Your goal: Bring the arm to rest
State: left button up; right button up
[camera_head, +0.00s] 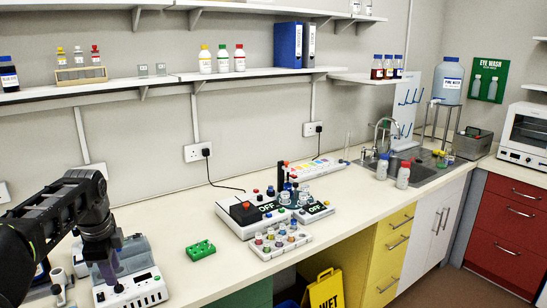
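My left arm (70,209) is black and comes in from the left edge, over the left end of the bench. It bends down at the wrist, and my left gripper (109,272) points down in front of a white bench device (140,289) with a greyish lid. A purplish piece shows at the gripper's end; I cannot tell whether it is part of the gripper or something held. The gap between the fingers is too small to make out. I cannot tell whether the gripper touches the device. My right gripper is not in view.
A green block (201,250) lies right of the device. A white unit marked OFF (240,222) and a rack of coloured caps (280,241) stand mid-bench. A sink (415,174) is farther right. A shelf (170,80) runs above. Bench around the green block is clear.

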pick_arm(q)
jog(key=w+d+f+n+t+h, duration=0.1)
jog(key=w+d+f+n+t, duration=0.2)
jog(key=d+f, duration=0.35)
jog(key=w+d+f+n+h, duration=0.1)
jog(key=w+d+f+n, duration=0.35)
jog(key=f, duration=0.35)
jog(key=s+d+f+n+h, duration=0.1)
jog(key=s+d+f+n, duration=0.15)
jog(key=d+f, duration=0.45)
jog(key=s+d+f+n+h, duration=0.1)
jog(key=s+d+f+n, duration=0.1)
jog(key=s+d+f, duration=0.45)
jog(key=s+d+f+n+g, duration=0.1)
jog(key=s+d+f, duration=0.3)
jog(key=s, duration=0.5)
jog(key=s+d+f+n+g+h+b, duration=0.1)
jog(key=s+d+f, duration=0.3)
jog(key=s+f, duration=0.4)
jog(key=s+d+f+n+g+b, duration=0.1)
jog(key=s+d+f+g, duration=0.2)
jog(key=s+f, duration=0.3)
jog(key=s+d, duration=0.1)
jog(key=s, duration=0.3)
jog(key=shift+n, duration=0.3)
jog(key=shift+s+a, duration=0.1)
jog(key=shift+a, duration=0.05)
